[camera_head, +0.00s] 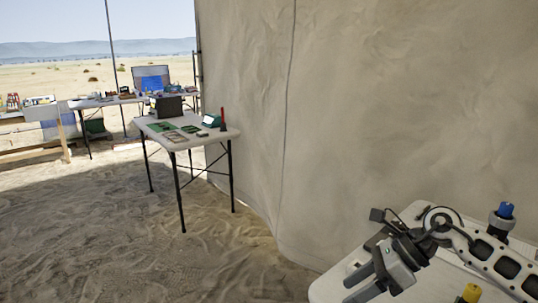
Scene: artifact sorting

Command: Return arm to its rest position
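My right arm comes in from the lower right corner, over a pale table (335,280). My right gripper (370,283) hangs at its end, pointing down and to the left, near the table's left edge. Its grey fingers are seen at an angle, and the gap between their tips is not clear. I see no object in it. My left arm and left gripper are out of view.
A blue-capped item (505,211) and a yellow item (470,293) are by my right arm. A tent wall (400,100) rises behind. Sandy floor at left is clear.

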